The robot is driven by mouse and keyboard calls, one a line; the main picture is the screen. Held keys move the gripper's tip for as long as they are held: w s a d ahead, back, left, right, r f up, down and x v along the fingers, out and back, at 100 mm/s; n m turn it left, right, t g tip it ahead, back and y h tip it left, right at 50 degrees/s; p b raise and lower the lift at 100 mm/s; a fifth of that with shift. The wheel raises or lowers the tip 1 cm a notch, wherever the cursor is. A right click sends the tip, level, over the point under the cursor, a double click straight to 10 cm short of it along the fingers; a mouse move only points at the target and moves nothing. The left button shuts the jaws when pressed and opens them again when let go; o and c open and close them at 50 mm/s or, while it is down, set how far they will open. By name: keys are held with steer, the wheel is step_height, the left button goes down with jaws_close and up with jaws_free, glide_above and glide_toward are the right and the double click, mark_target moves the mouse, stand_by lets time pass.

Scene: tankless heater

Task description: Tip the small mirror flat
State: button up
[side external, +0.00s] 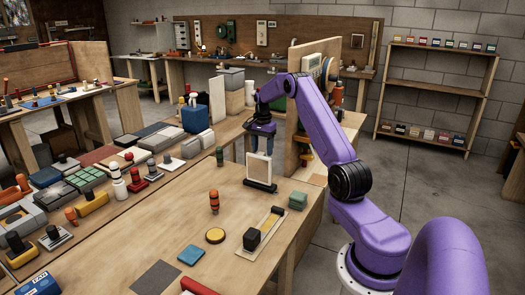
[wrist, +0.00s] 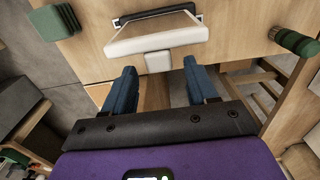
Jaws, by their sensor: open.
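The small mirror (side external: 259,168) is a pale, nearly square panel standing upright in a black base (side external: 260,186) on the wooden table. In the wrist view the mirror (wrist: 155,34) shows edge-on from above, with its black base (wrist: 155,13) beyond it and a small pale block (wrist: 158,62) on the near side. My gripper (side external: 255,148) is just behind the mirror's upper part in the side view. In the wrist view my gripper (wrist: 161,74) has its blue fingers spread, with nothing held between them. I cannot tell whether a finger touches the mirror.
Bare table lies between.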

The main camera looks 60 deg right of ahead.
steer(key=shift+f, duration=0.6)
jaws_close()
steer(key=shift+a, duration=0.1)
